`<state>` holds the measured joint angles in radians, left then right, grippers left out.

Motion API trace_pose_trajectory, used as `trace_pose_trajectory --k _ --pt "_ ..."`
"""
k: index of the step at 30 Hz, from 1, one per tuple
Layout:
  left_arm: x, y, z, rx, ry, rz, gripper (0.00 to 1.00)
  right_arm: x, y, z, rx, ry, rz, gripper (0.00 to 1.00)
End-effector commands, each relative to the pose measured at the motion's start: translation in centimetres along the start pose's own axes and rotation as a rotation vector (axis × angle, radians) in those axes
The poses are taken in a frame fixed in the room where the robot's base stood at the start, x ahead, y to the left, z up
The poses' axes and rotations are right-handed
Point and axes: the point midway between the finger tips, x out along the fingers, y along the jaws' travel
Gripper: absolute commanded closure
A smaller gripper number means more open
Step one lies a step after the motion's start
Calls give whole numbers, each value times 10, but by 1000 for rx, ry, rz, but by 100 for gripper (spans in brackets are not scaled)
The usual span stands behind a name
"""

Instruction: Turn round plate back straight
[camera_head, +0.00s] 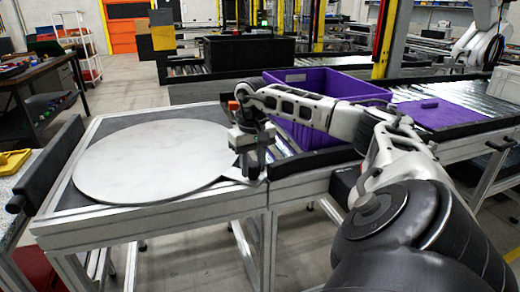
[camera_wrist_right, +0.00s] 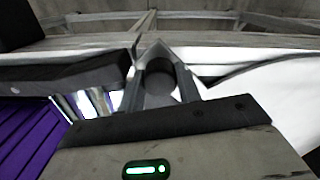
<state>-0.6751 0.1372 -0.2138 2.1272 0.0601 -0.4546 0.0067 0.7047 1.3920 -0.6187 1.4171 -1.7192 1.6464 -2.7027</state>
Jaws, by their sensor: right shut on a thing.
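The round plate (camera_head: 150,160) is a large, pale, flat disc on the table at the left of the head view. A pointed tab juts from its right edge, near the table's front right corner. My right gripper (camera_head: 251,168) points down at this tab. In the right wrist view the plate's white surface (camera_wrist_right: 285,95) fills the right side. There the gripper (camera_wrist_right: 160,85) has its fingers on either side of a dark round handle (camera_wrist_right: 160,77), closed on it. My left gripper is not in view.
The plate lies on a metal-framed table (camera_head: 150,218) with a dark top. A purple crate (camera_head: 310,78) stands just behind my right forearm. A purple lid (camera_head: 445,113) lies on the roller conveyor to the right. A black bar (camera_head: 58,155) runs along the table's left side.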

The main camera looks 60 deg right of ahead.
Motion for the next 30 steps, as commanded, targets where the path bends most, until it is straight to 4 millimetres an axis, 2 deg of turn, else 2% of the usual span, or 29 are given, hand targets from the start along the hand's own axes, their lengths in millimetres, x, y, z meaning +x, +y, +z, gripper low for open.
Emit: trace_pose_trajectory --k 6,16,17,18,19,27,30 --pt "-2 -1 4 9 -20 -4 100 -1 -1 -8 -31 4 0 100" --pt "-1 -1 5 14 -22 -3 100 -2 2 -10 -26 15 3 100" --pt "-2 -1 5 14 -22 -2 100 -2 2 -10 -25 15 3 61" --pt "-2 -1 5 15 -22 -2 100 -3 2 -10 -25 15 3 50" --pt "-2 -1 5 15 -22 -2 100 -2 2 -9 -25 14 3 45" --pt "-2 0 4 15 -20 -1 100 -1 0 -8 -29 8 1 45" --pt "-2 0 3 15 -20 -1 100 -6 0 -8 -29 9 -1 45"
